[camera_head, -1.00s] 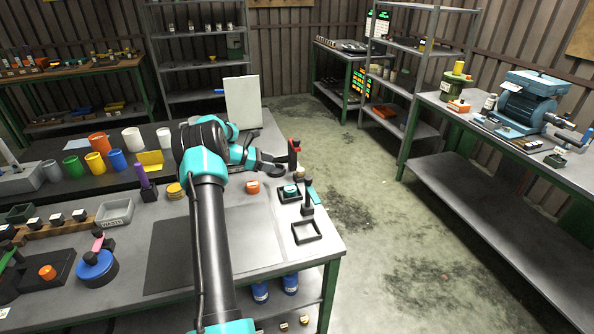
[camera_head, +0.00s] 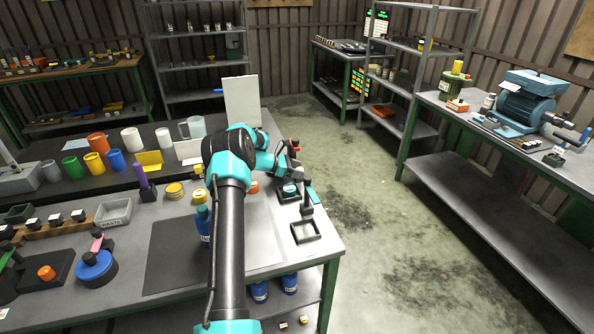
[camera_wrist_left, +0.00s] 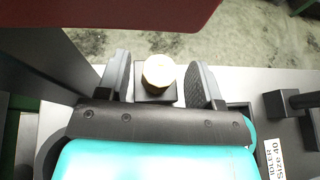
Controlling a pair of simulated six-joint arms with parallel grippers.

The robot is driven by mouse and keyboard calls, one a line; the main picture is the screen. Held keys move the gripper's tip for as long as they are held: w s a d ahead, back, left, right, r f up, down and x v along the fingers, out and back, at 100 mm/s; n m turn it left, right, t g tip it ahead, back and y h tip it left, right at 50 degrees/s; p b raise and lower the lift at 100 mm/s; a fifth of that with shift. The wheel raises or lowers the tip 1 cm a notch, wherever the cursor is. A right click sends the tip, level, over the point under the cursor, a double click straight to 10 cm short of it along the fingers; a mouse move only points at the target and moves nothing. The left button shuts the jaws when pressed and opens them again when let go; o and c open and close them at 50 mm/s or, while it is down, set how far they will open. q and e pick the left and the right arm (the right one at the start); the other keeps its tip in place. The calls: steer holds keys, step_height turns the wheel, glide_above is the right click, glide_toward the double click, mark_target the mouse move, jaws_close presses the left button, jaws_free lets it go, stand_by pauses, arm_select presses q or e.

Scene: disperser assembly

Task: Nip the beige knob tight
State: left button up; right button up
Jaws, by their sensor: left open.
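The beige knob (camera_wrist_left: 158,71) shows in the left wrist view as a pale round top on a dark square base (camera_wrist_left: 155,96). My left gripper (camera_head: 290,160) is open, with one black finger on each side of the knob; a gap shows on both sides, the right one wider. In the head view the gripper is at the right edge of the bench and I cannot make out the knob there. My right gripper is in neither view.
A dark red shape (camera_wrist_left: 120,12) hangs across the top of the wrist view, close to the camera. A dark stand (camera_head: 306,208) and a teal-topped part in a black tray (camera_head: 290,190) stand nearby. A blue bottle (camera_head: 203,226) stands beside my arm.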

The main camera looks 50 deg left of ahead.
arm_select(q)
steer(key=c, duration=0.9)
steer(key=shift+m+h, duration=0.3)
steer(key=shift+a+m+g+h, duration=0.1)
steer(key=shift+m+g+h, duration=0.35)
steer(key=shift+g, duration=0.25)
steer(key=o, duration=0.9)
